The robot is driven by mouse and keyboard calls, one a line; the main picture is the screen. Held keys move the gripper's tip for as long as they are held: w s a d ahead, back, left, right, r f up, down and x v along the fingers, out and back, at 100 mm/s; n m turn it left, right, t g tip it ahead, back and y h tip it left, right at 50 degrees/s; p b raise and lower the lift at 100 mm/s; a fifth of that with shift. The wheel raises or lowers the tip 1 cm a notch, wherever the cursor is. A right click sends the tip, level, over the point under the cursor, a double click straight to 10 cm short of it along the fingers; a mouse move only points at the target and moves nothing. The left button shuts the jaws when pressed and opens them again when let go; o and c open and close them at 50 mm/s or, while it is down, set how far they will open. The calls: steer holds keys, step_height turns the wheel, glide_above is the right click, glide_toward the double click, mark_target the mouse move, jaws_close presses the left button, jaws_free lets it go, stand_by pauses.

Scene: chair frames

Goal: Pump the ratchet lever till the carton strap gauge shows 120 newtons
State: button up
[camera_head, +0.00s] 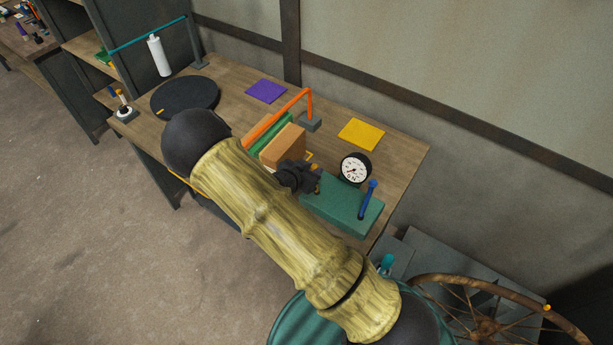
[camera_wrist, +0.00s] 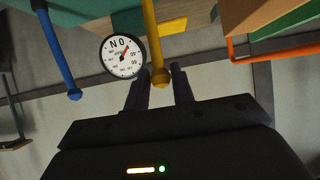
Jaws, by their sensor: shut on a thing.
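My gripper (camera_head: 308,180) is shut on the yellow lever (camera_wrist: 151,35). In the wrist view its two dark fingers (camera_wrist: 160,72) stand either side of the lever's rounded knob. A blue lever (camera_head: 368,198) stands on the same green base (camera_head: 340,210), to the right, and also shows in the wrist view (camera_wrist: 56,50). The round white gauge (camera_head: 355,168) with a black rim is behind the base. In the wrist view the gauge (camera_wrist: 123,58) is tilted and its small numbers are too blurred to read exactly; a red needle shows. The brown carton (camera_head: 282,147) sits left of my gripper.
An orange bar (camera_head: 276,119) runs past the carton to a grey block (camera_head: 309,122). Purple (camera_head: 266,91) and yellow (camera_head: 361,134) squares lie flat on the wooden bench (camera_head: 226,88). A dark round disc (camera_head: 186,97) is at the left. A spoked wheel (camera_head: 487,325) stands right of the bench.

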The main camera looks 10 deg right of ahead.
steer(key=shift+w+d+r, duration=0.2)
steer(key=shift+w+d, duration=0.4)
steer(key=shift+w, duration=0.05)
steer(key=shift+w+d+b, duration=0.35)
steer(key=shift+w+d, duration=0.65)
steer(key=o, duration=0.9)
steer(key=shift+f, duration=0.1)
steer(key=shift+s+a, duration=0.1)
steer(key=shift+a, duration=0.05)
